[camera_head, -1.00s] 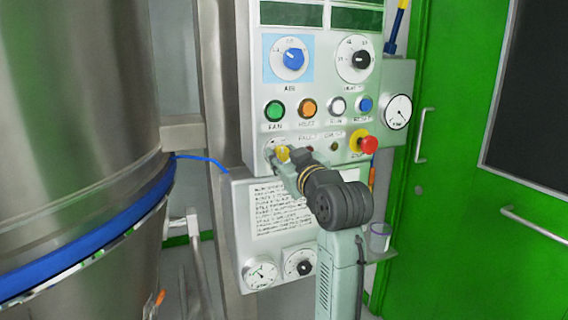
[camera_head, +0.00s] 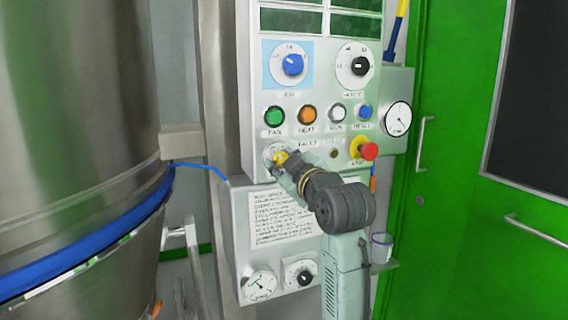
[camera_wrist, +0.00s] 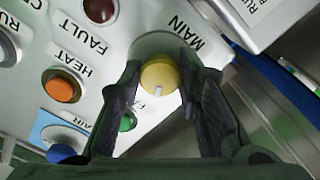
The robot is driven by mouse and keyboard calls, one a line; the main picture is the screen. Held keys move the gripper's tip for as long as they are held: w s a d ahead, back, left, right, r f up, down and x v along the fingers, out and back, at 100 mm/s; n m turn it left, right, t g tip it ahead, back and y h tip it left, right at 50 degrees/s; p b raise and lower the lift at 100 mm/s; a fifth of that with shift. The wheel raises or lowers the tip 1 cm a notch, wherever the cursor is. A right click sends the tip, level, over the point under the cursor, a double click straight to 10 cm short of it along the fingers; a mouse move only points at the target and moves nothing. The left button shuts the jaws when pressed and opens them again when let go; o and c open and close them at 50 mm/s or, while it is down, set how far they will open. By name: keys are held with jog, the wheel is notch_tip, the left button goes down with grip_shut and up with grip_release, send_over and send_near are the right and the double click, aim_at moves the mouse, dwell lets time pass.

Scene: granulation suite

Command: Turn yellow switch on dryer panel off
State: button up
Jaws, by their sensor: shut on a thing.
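The yellow switch (camera_wrist: 160,76) is a round knob with a white pointer mark, on a round plate labelled MAIN, seen in the wrist view. In the head view the yellow switch (camera_head: 281,158) sits at the lower left of the grey dryer panel (camera_head: 325,95), partly hidden by my gripper (camera_head: 284,164). My gripper is at the knob, its fingers shut on the two sides of it. In the wrist view the two dark fingers of my gripper (camera_wrist: 158,85) stand left and right of the knob.
Above the switch are a green FAN button (camera_head: 274,116), an orange HEAT button (camera_head: 307,115) and a blue button (camera_head: 365,111). A red stop button (camera_head: 369,151) is at right. A large steel vessel (camera_head: 75,130) stands left, a green door (camera_head: 455,140) right.

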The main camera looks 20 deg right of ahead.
jog(key=o, duration=1.1)
jog(key=shift+o, duration=0.2)
jog(key=shift+s, duration=0.1)
jog(key=s, duration=1.1)
jog(key=shift+s+d, duration=0.2)
jog(key=shift+s, duration=0.2)
